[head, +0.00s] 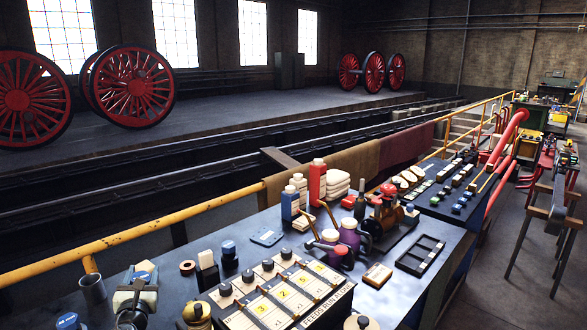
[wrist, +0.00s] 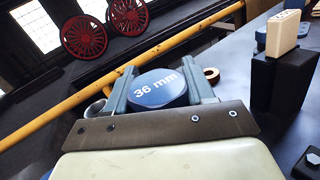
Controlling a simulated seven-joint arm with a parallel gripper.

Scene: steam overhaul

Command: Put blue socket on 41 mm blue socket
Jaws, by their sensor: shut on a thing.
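A blue round socket marked 36 mm (wrist: 158,88) is between the two grey fingers of my gripper (wrist: 161,90) in the wrist view. My gripper is shut on it; its label faces the camera. In the head view my gripper (head: 141,275) is at the lower left, above the bench. A dark socket with a blue top (head: 229,253) stands to its right. Another blue-topped piece (head: 68,321) is at the bottom left edge. The labels on these two are too small to read, so I cannot tell which is 41 mm.
A metal cup (head: 93,289) stands left of my gripper. A copper ring (head: 187,267) and a dark block with a pale top (head: 207,269) stand to its right. A numbered rack (head: 285,292) fills the front middle. A yellow rail (head: 150,230) runs behind the bench.

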